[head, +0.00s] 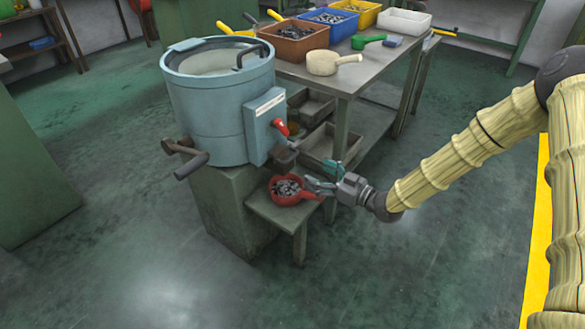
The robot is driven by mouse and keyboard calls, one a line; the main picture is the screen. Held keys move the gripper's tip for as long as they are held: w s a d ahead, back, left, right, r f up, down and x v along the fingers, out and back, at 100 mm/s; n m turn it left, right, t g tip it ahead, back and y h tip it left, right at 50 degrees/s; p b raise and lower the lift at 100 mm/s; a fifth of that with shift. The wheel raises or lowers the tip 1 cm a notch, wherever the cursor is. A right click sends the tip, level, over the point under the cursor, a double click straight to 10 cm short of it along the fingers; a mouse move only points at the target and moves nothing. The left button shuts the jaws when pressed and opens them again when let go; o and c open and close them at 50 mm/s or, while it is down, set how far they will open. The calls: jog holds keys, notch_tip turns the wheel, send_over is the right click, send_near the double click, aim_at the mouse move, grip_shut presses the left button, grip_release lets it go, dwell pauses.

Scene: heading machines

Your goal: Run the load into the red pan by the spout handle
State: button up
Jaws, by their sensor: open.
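The red pan (273,197) sits on a small low green stand below the spout, with a heap of grey metal parts (287,187) in it. Its red handle points right, toward my gripper. The grey spout (286,152) sticks out of the blue drum machine (208,115) above the pan. A red-tipped handle (280,127) is on the machine's front box, just above the spout. My gripper (322,177) is open, with teal fingers just right of the pan and close above its handle. I cannot tell whether it touches the handle. I see nothing between the fingers.
A workbench (345,80) behind holds a brown bin (293,43), blue and yellow bins, a white tray, a cream scoop (330,63) and a green scoop. Grey trays lie on its lower shelf. A dark lever (185,160) juts from the machine's left. Front floor is clear.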

aim_at(292, 157)
jog(key=x, duration=0.3)
jog(key=b+x, duration=0.1)
jog(key=x, duration=0.7)
jog(key=shift+d+r, duration=0.1)
jog(key=shift+r, duration=0.3)
jog(key=shift+c, duration=0.2)
